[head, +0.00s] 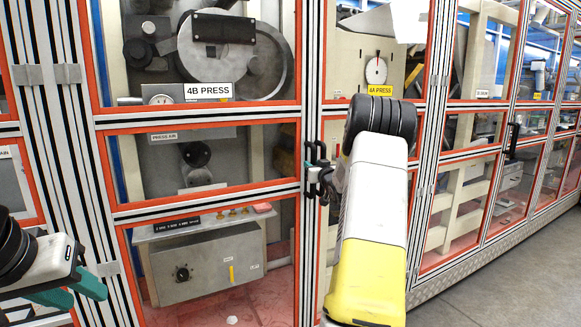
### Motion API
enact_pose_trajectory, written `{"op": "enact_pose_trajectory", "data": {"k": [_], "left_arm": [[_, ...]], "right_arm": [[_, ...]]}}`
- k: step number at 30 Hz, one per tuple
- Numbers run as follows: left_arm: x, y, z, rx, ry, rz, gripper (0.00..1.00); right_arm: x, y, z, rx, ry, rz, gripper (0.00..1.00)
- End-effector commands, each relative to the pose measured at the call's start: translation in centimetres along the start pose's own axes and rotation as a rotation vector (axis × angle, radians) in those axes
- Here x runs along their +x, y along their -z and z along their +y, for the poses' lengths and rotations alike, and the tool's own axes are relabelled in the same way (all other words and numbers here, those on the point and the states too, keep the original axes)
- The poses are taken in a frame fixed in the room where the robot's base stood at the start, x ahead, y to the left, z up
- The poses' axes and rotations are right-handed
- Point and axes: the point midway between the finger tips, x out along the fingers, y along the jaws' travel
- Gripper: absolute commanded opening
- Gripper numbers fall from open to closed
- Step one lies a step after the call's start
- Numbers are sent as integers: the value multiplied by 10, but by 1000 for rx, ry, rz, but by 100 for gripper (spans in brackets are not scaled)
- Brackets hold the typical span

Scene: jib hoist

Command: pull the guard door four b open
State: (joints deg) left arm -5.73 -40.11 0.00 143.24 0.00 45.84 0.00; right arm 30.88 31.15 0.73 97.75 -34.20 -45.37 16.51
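The guard door labelled 4B PRESS (209,92) has a striped metal frame with orange-red edging and clear panes. It appears closed, flush with its neighbours. Its black upright handle (309,154) is on the door's right edge. My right gripper (318,172) is at this handle, with a bit of teal fingertip showing beside it. My own arm hides much of that gripper, so whether it is closed around the handle cannot be told. My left gripper (72,293) is at the lower left, its teal fingers apart and empty, in front of the frame left of the door.
Another black handle (512,138) is on a guard door further right. Grey floor (500,275) is clear at the lower right.

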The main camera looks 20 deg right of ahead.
Motion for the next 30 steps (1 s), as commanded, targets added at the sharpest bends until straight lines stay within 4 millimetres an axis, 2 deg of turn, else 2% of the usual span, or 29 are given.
{"op": "enact_pose_trajectory", "data": {"k": [3,7,8,30], "left_arm": [[0,0,0,0,0,0,36],[0,0,0,0,0,0,36],[0,0,0,0,0,0,36],[0,0,0,0,0,0,36]], "right_arm": [[0,0,0,0,0,0,28],[0,0,0,0,0,-1,2],[0,0,0,0,0,-1,0],[0,0,0,0,0,-1,0]]}}
